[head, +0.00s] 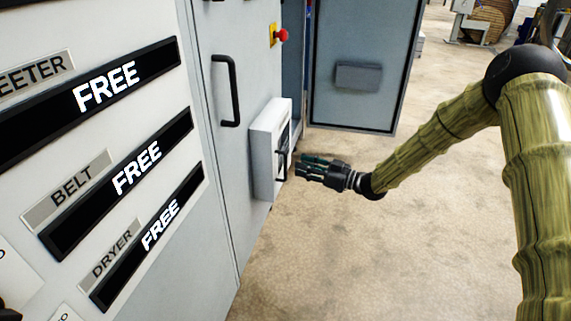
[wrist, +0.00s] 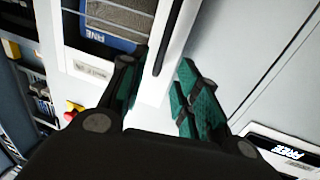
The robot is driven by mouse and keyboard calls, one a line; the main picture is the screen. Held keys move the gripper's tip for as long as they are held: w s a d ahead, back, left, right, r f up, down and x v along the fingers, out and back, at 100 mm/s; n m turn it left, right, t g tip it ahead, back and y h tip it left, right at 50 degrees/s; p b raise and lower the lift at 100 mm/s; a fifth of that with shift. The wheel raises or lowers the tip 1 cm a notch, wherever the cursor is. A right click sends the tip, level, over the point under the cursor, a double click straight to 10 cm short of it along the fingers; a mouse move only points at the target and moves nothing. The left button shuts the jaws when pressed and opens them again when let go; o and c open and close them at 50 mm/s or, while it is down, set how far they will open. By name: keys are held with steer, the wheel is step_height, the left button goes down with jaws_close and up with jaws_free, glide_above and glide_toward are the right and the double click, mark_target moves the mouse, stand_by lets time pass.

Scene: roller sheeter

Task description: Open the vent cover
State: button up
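The vent cover (head: 265,150) is a pale box-like unit standing out from the grey cabinet door, with a dark handle (head: 283,160) on its front face. In the wrist view its white frame (wrist: 178,60) surrounds a dark mesh panel with a blue label. A dark handle bar (wrist: 169,38) runs along this frame. My gripper (head: 302,166) is in front of the handle, with its fingers pointing at it. In the wrist view my gripper (wrist: 163,64) is open, its green-padded fingers apart and the bar just beyond the gap between them. I cannot tell whether any finger touches it.
A cabinet door (head: 360,65) stands open behind the vent. A long black door handle (head: 228,90) is at upper left of the vent. A red stop button (head: 281,36) sits above it. Panels reading FREE (head: 136,168) fill the left. The floor (head: 330,240) around my arm is clear.

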steer(key=b, duration=0.2)
glide_above(285, 178)
steer(key=shift+w+d, duration=0.1)
steer(key=shift+w, duration=0.2)
steer(key=shift+c, duration=0.2)
jaws_close()
